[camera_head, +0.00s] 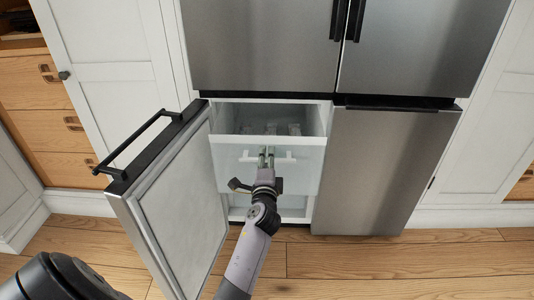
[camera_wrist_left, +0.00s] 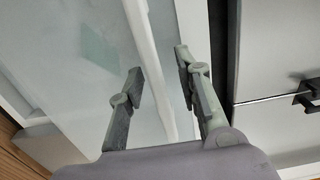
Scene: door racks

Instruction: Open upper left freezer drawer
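The upper left freezer drawer (camera_head: 228,170) has a translucent front and a white bar handle (camera_head: 287,158). It sits in the lower left compartment of the fridge, behind an open door. Its top is uncovered and several pale items show inside; I cannot tell how far out it stands. My left gripper (camera_head: 266,156) is at the middle of the handle. In the left wrist view the white handle bar (camera_wrist_left: 152,60) runs between the spread fingers (camera_wrist_left: 158,75). The right finger is close to the bar; whether it touches is unclear. My right gripper is out of view.
The compartment's door (camera_head: 178,210) stands swung out to the left, with a black handle (camera_head: 135,142). The lower right door (camera_head: 375,170) is shut, as are the steel upper doors (camera_head: 260,45). Wooden floor (camera_head: 400,265) is clear at the front right.

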